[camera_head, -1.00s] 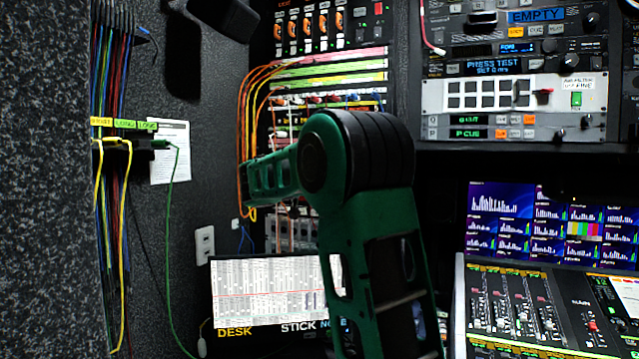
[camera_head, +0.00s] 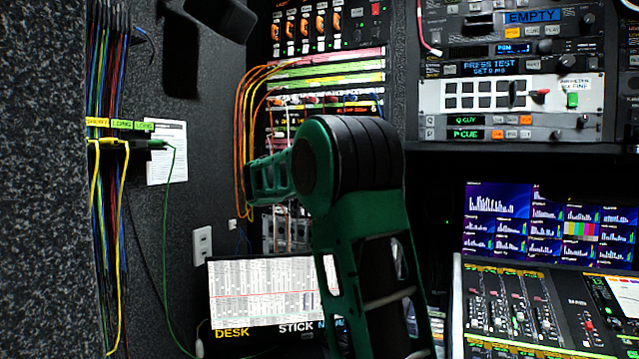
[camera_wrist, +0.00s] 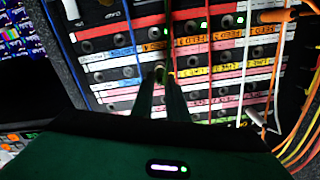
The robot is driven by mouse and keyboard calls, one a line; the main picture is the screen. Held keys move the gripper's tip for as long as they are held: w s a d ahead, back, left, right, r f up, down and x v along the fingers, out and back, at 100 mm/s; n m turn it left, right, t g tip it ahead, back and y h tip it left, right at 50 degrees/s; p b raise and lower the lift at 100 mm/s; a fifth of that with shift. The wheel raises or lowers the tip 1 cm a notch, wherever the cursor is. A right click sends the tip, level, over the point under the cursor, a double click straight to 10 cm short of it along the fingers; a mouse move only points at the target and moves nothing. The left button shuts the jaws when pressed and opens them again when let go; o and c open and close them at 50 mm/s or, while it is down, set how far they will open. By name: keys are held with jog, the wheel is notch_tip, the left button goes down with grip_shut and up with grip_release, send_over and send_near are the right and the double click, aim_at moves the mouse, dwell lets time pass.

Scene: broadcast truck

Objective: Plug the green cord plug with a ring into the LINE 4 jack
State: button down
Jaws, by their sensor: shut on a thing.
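In the wrist view, my gripper (camera_wrist: 161,82) is shut on a small plug, and only a small yellowish-green end (camera_wrist: 159,73) shows between the dark fingertips. A thin green cord (camera_wrist: 171,45) runs in front of the panel just above the fingertips; whether it joins the held plug is unclear. The fingertips are in front of the patch panel (camera_wrist: 122,73), which has rows of round jacks and coloured label strips. Yellow and pink strips at the right carry LINE labels (camera_wrist: 228,72), too small to read surely. Contact with a jack cannot be told. In the head view, my arm hides the gripper.
Blue, red, white and orange cords (camera_wrist: 297,95) cross the panel in the wrist view. In the head view, a holder (camera_head: 133,144) with yellow cords and a green cord (camera_head: 165,225) is on the left wall. A monitor (camera_head: 265,292) and mixing desk (camera_head: 520,310) are below.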

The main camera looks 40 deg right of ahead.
jog(key=shift+w+d, duration=0.25)
jog(key=shift+d, duration=0.35)
jog(key=c, duration=1.7)
grip_release()
jog(key=shift+o, duration=0.2)
jog(key=v, duration=1)
jog(key=shift+a, duration=0.3)
jog(key=shift+s+f, duration=0.1)
jog(key=shift+f, duration=0.05)
